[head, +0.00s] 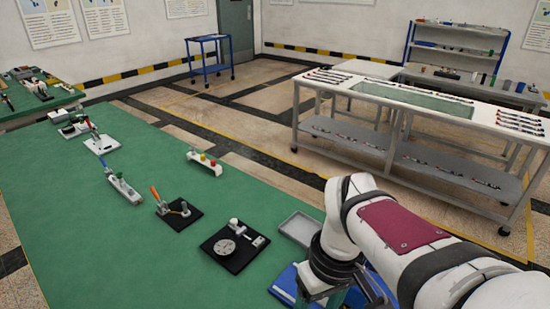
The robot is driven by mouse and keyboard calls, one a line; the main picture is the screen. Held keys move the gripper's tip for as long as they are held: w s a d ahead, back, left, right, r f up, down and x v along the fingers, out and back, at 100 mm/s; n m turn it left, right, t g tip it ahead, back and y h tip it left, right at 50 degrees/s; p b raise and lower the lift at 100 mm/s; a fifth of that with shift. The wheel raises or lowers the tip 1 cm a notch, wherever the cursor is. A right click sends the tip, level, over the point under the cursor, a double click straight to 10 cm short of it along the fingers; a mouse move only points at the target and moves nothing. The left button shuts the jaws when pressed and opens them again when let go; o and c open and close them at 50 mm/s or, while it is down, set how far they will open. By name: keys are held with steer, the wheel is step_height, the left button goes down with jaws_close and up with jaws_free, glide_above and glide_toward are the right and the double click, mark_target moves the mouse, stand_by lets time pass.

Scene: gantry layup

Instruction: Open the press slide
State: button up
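Several small fixtures stand on the green bench top (110,255) in the head view, and I cannot tell surely which one is the press slide. A long narrow grey-white fixture (125,189) with a blue and green upright part sits left of centre. A black plate with an orange lever (156,194) is in front of it. A black base with a round dial and a white block (236,245) is closer to me. A white base with a red and blue lever (101,143) is farther back. My gripper is not visible; my white arm fills the lower right.
A small stand with coloured knobs (204,163) sits near the bench's far edge. A grey tray (300,227) and a blue item (285,284) lie beside my arm. A wheeled grey table (440,165) stands beyond. The bench's left front is clear.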

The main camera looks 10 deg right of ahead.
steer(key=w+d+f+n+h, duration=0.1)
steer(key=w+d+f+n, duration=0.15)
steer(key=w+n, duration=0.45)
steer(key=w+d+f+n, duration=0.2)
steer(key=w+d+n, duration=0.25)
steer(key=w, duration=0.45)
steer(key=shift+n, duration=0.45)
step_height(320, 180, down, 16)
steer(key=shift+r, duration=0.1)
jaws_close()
